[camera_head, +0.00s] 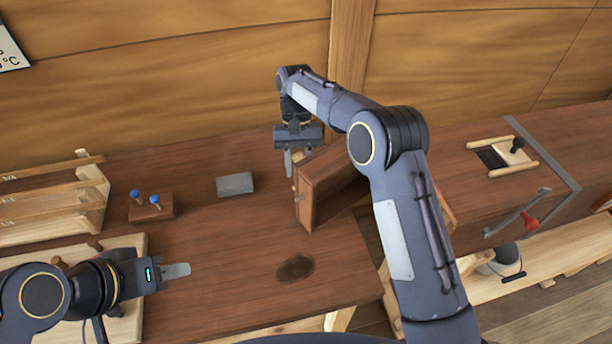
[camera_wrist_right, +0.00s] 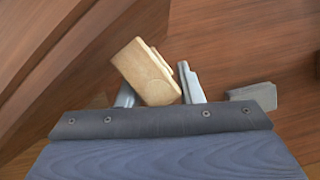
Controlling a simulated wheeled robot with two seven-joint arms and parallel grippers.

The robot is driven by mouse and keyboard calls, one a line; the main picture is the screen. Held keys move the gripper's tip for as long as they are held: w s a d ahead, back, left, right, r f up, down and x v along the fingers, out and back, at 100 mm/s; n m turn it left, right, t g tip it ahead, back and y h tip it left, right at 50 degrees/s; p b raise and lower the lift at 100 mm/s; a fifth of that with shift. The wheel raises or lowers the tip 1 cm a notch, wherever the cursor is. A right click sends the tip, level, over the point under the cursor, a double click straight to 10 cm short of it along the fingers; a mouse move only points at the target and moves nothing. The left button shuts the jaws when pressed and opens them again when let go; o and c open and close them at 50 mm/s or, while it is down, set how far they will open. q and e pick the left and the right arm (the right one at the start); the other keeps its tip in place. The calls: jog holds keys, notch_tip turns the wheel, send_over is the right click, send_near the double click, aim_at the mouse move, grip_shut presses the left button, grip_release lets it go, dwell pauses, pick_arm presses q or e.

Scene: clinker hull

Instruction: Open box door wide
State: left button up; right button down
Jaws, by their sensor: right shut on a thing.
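A reddish-brown wooden box (camera_head: 335,187) stands on the bench near the middle of the head view, partly hidden behind my right arm. Its narrow left panel, which looks like the door (camera_head: 305,207), faces the open bench; how far it is open I cannot tell. My right gripper (camera_head: 291,162) is at the panel's upper end. In the right wrist view, its fingers (camera_wrist_right: 158,90) are shut on a pale wooden handle (camera_wrist_right: 147,72), beside a brown wooden surface. My left gripper (camera_head: 185,270) is low at the left, over the bench and away from the box; its finger gap does not show.
A grey block (camera_head: 235,184) lies left of the box. A wooden block with blue-topped pegs (camera_head: 152,207) and a slatted rack (camera_head: 50,200) stand further left. A dark stain (camera_head: 295,268) marks the clear front bench. A red-handled lever (camera_head: 528,221) is at right.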

jog(key=shift+w+m+y, duration=0.25)
jog(key=shift+w+m, duration=0.4)
jog(key=shift+w, duration=0.8)
jog(key=shift+w+m+y, duration=0.25)
jog(key=shift+w+m, duration=0.4)
jog(key=shift+w, duration=0.8)
jog(key=c, duration=1.3)
grip_release()
jog(key=shift+r, duration=0.1)
